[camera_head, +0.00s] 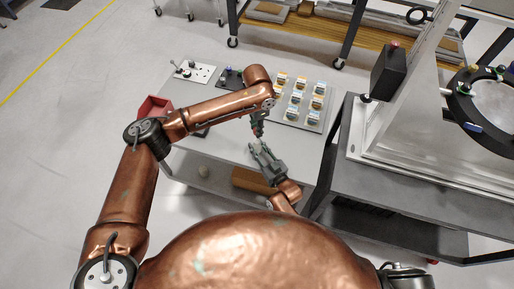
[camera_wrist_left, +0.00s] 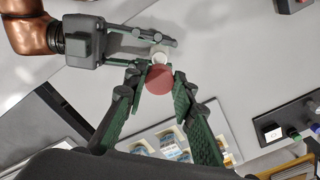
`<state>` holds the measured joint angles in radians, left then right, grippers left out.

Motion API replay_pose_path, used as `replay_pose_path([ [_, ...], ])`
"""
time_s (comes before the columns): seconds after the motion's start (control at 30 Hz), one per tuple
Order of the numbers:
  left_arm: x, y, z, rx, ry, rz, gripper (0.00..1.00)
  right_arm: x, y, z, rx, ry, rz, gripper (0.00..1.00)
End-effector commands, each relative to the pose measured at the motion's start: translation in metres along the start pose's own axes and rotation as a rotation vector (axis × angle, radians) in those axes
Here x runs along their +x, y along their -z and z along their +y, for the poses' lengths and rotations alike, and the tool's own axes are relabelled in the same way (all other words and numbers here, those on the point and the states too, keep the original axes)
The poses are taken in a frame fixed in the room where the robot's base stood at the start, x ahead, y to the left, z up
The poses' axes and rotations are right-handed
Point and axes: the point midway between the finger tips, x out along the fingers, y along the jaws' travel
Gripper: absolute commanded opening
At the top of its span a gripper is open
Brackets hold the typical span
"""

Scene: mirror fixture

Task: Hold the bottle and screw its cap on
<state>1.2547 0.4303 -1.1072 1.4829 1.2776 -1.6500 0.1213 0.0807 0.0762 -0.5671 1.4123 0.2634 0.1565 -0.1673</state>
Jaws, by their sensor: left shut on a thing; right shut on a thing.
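My left gripper (camera_head: 257,133) points down over the grey table (camera_head: 215,148), above the tips of my right gripper (camera_head: 262,148), which reaches in from below. In the left wrist view, a round red piece, apparently the cap (camera_wrist_left: 159,80), sits between the fingers of my left gripper (camera_wrist_left: 157,72). Just beyond it a small whitish piece, apparently the bottle (camera_wrist_left: 159,56), shows at the fingers of my right gripper (camera_wrist_left: 157,46). The red and white pieces overlap in view; I cannot tell whether they touch. Most of the bottle is hidden. Both are too small to make out in the head view.
A grey tray with several small blocks (camera_head: 300,103) lies at the table's right. A red bin (camera_head: 153,107) stands at its left edge. A white panel with knobs (camera_head: 193,72) and a dark holder (camera_head: 230,78) are at the back. A second table with a large fixture (camera_head: 420,130) stands right.

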Motion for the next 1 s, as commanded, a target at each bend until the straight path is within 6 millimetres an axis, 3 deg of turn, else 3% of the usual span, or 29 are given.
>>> replay_pose_path([
  [0.37, 0.002, 0.0, 0.0, 0.0, -0.001, -0.001, 0.16, 0.0, 0.0, 0.0, 0.0, 0.0, 0.0, 0.0],
  [0.73, 0.047, -0.001, 0.001, 0.0, -0.001, -0.002, 0.16, 0.0, 0.0, 0.0, 0.0, 0.0, 0.0, 0.0],
  [1.0, 0.05, -0.001, 0.0, 0.0, 0.001, -0.001, 0.16, 0.0, 0.0, 0.0, 0.0, 0.0, -0.001, 0.0],
])
